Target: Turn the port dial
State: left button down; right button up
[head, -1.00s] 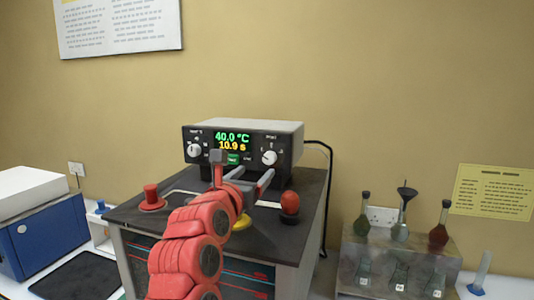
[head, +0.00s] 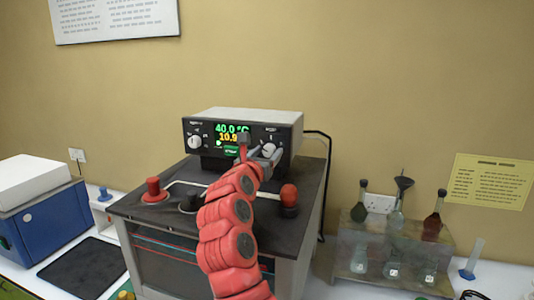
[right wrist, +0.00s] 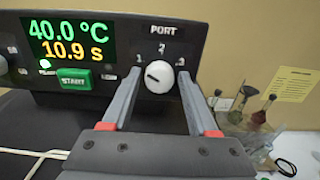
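The port dial is a white round knob (right wrist: 159,77) under the "PORT" label, with marks 1, 2 and 3 around it. Its dark pointer line lies toward the left, near the 1 side. In the head view the dial (head: 269,150) is at the right of the black front panel, partly behind my gripper. My right gripper (right wrist: 157,80) is open, with one finger to the left of the dial and one to the right. The fingertips reach close to the panel; I cannot tell whether they touch the knob. My left gripper is not in view.
The instrument (head: 245,117) shows 40.0 °C and 10.9 s, with a green START button (right wrist: 76,78) and another white knob (head: 195,142) at left. A red-topped post (head: 289,196) stands right of my arm. A flask rack (head: 395,250) is at the right.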

grip_shut()
